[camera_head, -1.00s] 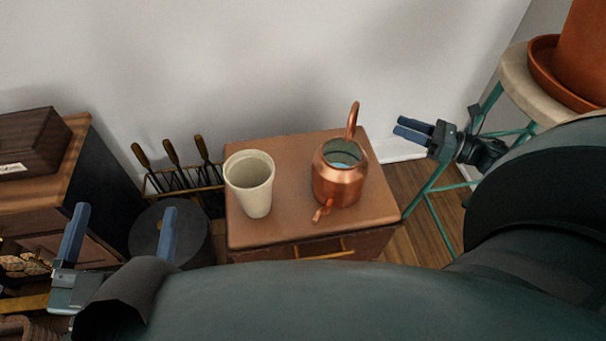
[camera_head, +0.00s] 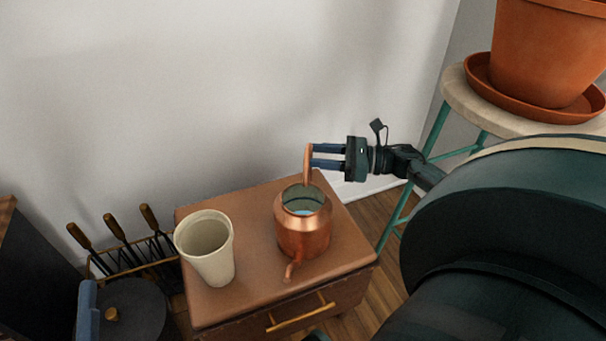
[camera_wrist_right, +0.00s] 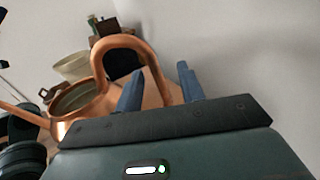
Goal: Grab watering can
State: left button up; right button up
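The copper watering can (camera_head: 303,238) stands upright on a small brown cabinet (camera_head: 230,300), with its looped handle up at the back and its spout toward the front. It also shows in the right wrist view (camera_wrist_right: 75,98). My right gripper (camera_head: 312,156) is at the upper part of the handle, coming from the right. In the right wrist view its blue fingers (camera_wrist_right: 160,82) are spread apart, with the handle's near side showing between and beyond them. I cannot tell whether they touch it. Only one finger of my left gripper (camera_head: 88,310) shows, at the lower left.
A cream cup (camera_head: 208,250) stands left of the can on the same cabinet. Fire tools (camera_head: 115,228) stand left of the cabinet. A stool (camera_head: 450,95) with a terracotta pot (camera_head: 545,50) is at the right. The wall is close behind.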

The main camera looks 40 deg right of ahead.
jog(key=x, duration=0.3)
jog(key=b+x, duration=0.1)
jog(key=shift+a+r, duration=0.3)
jog(key=shift+a, duration=0.05)
pick_arm(q)
jog(key=shift+w+a+r+m+t+h, duration=0.15)
jog(key=shift+r+m+t+h, duration=0.15)
jog(key=shift+r+m+h, duration=0.45)
pick_arm(e)
grip_shut()
